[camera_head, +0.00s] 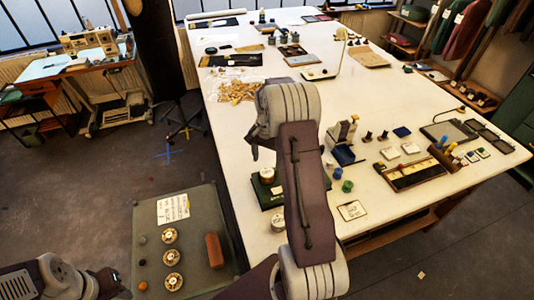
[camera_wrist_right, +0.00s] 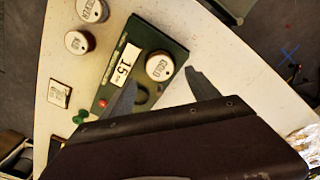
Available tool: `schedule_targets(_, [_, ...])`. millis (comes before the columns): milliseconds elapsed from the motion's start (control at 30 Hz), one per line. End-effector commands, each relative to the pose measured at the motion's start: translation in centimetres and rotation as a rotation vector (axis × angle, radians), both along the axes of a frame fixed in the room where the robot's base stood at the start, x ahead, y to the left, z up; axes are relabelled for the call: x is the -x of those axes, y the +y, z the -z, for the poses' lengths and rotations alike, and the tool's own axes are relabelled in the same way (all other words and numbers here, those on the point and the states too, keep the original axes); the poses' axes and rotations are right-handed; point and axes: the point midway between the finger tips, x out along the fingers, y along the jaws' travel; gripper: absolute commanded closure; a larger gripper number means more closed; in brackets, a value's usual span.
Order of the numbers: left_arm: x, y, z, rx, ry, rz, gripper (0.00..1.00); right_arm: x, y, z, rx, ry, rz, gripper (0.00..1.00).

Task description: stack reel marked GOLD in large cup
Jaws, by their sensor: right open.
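Three pale round reels lie in a column on the low grey-green table: the top one (camera_head: 168,236), the middle one (camera_head: 172,258) and the bottom one (camera_head: 173,282). Their markings are too small to read, so I cannot tell which is GOLD. I cannot identify the large cup for sure. A white-topped round piece stands on a green base (camera_head: 262,196); it shows in the right wrist view (camera_wrist_right: 160,67) beside a dark round spot. My right gripper (camera_wrist_right: 165,90) is open and empty above this base. My left gripper (camera_head: 112,286) is at the lower left, its jaws unclear.
Two more white-topped round pieces (camera_wrist_right: 92,10) (camera_wrist_right: 78,42) stand near the green base. A brown block (camera_head: 214,250) and a card (camera_head: 173,208) lie on the low table. A floor gap separates the low table from the desk at left.

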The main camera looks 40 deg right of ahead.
Motion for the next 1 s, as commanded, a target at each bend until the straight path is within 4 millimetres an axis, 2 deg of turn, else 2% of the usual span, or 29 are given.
schedule_targets(100, [0.0,0.0,0.6,0.000,0.000,0.000,0.64,-0.1,-0.1,-2.3,0.002,-0.005,0.000,0.30])
schedule_targets(233, [0.0,0.0,0.8,0.000,0.000,0.000,0.64,-0.1,0.0,-4.1,0.001,-0.003,0.000,0.30])
schedule_targets(467, [0.0,0.0,0.8,0.000,0.000,0.000,0.64,0.0,0.0,-5.1,0.000,0.001,0.000,0.30])
schedule_targets(567, [0.0,0.0,0.8,0.000,0.000,0.000,0.64,0.2,1.1,-5.1,0.000,-0.004,-0.044,0.30])
schedule_targets(667, [0.0,0.0,0.8,0.000,0.000,0.000,0.64,1.4,5.1,-4.9,0.003,-0.017,-0.208,0.30])
schedule_targets(800, [0.0,0.0,0.8,0.000,0.000,0.000,0.64,5.6,12.3,-4.0,0.014,-0.053,-0.554,0.30])
schedule_targets(900, [0.0,0.0,0.8,0.000,0.000,0.000,0.64,9.5,16.0,-3.1,0.025,-0.077,-0.776,0.30])
schedule_targets(1000, [0.0,0.0,0.8,0.000,0.000,0.000,0.64,12.8,18.2,-2.2,0.034,-0.092,-0.941,0.30])
